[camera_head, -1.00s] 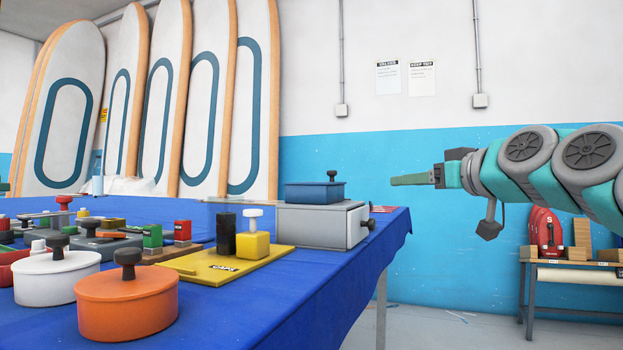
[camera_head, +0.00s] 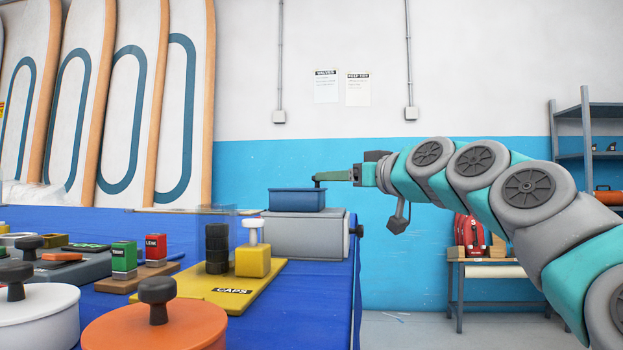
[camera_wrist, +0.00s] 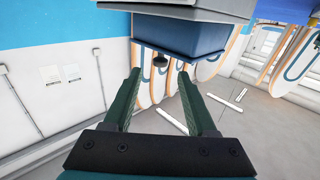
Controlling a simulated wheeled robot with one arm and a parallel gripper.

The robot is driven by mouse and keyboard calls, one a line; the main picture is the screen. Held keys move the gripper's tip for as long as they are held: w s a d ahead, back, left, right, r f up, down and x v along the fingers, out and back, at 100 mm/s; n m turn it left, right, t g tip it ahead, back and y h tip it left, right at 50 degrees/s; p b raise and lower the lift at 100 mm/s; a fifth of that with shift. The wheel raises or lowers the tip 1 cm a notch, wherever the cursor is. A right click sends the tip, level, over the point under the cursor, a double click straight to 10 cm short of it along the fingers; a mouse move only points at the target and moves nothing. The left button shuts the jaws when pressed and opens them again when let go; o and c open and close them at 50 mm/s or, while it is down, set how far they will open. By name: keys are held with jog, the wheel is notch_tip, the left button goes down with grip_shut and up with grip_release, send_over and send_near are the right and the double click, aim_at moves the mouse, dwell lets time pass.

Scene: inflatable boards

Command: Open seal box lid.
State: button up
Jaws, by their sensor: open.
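The blue box (camera_head: 290,201), which I take to be the seal box, sits on a grey box at the table's right end. A dark knob stands on its lid; the lid looks closed. In the wrist view, which is upside down, the blue box (camera_wrist: 182,38) shows at the top with its knob (camera_wrist: 159,62) pointing downward. My gripper (camera_head: 318,180) reaches in from the right at knob height. My gripper is open; in the wrist view the knob appears between the two fingertips, at or just past their ends. I cannot tell whether they touch it.
The grey box (camera_head: 300,240) under the blue box has a dark knob on its right side. A yellow board (camera_head: 225,300) marked CAPS holds a black stack and a yellow block. An orange pot (camera_head: 190,330) stands in front.

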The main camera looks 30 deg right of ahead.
jog(key=w, duration=0.3)
jog(key=w+a, duration=0.1)
jog(key=w, duration=0.2)
jog(key=shift+w+a, duration=0.15)
jog(key=shift+w, duration=0.15)
jog(key=shift+c, duration=0.2)
grip_shut()
dwell(1.0)
